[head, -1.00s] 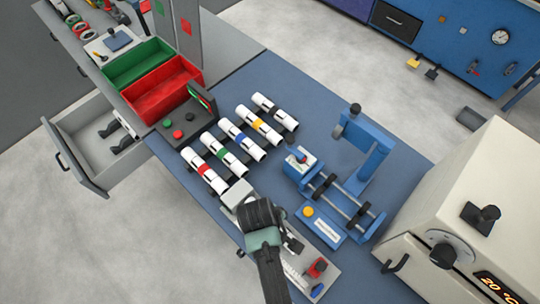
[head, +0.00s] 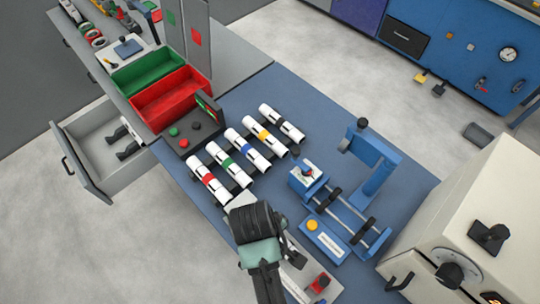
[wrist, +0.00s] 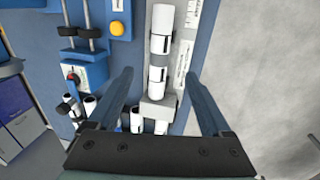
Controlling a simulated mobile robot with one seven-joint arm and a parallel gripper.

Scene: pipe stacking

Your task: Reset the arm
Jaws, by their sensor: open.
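My gripper (wrist: 162,98) is open in the wrist view, its two dark fingers spread wide with nothing held between them. Past the fingers, white pipe pieces (wrist: 161,30) with dark bands lie in line along a light grey fixture (wrist: 183,60). In the head view my dark arm (head: 258,225) hangs over the front edge of the blue table (head: 285,90), and it hides the fingers and much of the fixture.
White pipes with coloured bands (head: 229,168) lie in a row on the table. A blue clamp device (head: 370,180) with a yellow button stands to their right, beside a cream oven (head: 460,225). Red (head: 170,98) and green (head: 147,70) bins stand at left. An open drawer (head: 95,150) juts out.

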